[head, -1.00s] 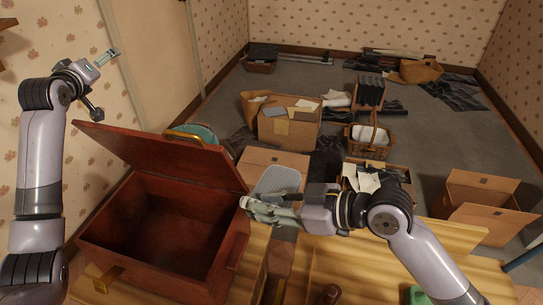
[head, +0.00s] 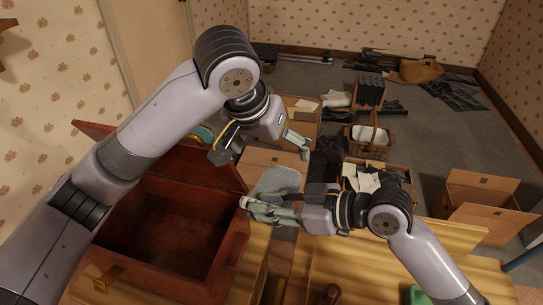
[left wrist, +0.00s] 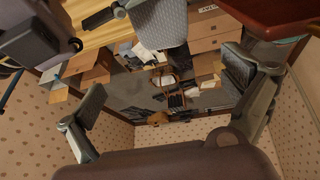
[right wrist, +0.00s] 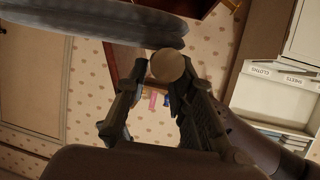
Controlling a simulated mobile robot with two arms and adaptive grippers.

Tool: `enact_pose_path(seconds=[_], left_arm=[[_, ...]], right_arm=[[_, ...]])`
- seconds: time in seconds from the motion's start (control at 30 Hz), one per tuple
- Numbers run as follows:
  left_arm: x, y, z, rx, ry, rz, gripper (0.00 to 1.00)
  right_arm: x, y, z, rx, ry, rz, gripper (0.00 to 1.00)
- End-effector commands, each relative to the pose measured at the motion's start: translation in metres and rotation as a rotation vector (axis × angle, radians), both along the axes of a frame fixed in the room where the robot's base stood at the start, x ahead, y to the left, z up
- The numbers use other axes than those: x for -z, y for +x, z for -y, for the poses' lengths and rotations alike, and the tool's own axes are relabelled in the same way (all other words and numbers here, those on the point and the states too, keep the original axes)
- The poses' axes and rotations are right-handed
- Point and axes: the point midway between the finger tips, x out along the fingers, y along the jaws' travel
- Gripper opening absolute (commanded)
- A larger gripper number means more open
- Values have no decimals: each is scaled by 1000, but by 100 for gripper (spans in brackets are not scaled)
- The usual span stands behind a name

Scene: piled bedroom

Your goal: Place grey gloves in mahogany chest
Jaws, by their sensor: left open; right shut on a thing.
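The mahogany chest (head: 231,245) stands open on the wooden table. Its visible inside looks empty, and my left arm hides part of its lid and left side. The grey gloves (head: 277,181) appear as a pale grey, ribbed, rounded shape just right of the chest. My right gripper (head: 258,210) is shut on them at the chest's right edge. The grey shape also shows in the right wrist view (right wrist: 95,22), with a round tan part (right wrist: 167,65) between the fingers. My left gripper (head: 262,156) is open and empty, beyond the chest and above the gloves.
Another open box (head: 478,205) is at the right. A wicker basket (head: 371,142) and dark clothes lie on the carpet behind. A green item (head: 418,295) is at the table's front edge.

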Motion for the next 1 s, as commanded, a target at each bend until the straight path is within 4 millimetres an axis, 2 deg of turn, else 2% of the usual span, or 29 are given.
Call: enact_pose_path(seconds=[0.1, 0.23, 0.37, 0.7, 0.83, 1.0], left_arm=[[7, -16, 1, 34, 72, -18, 98], [17, -18, 1, 41, 93, -27, 98], [34, -12, 4, 41, 93, -27, 98], [93, 10, 16, 38, 90, -26, 98], [108, 16, 19, 39, 90, -25, 98], [118, 20, 21, 40, 89, -23, 98]], right_arm=[[0, 0, 0, 0, 1, 0, 0], [0, 0, 0, 0, 1, 0, 0], [0, 0, 0, 0, 1, 0, 0], [0, 0, 0, 0, 1, 0, 0], [0, 0, 0, 0, 1, 0, 0], [0, 0, 0, 0, 1, 0, 0]])
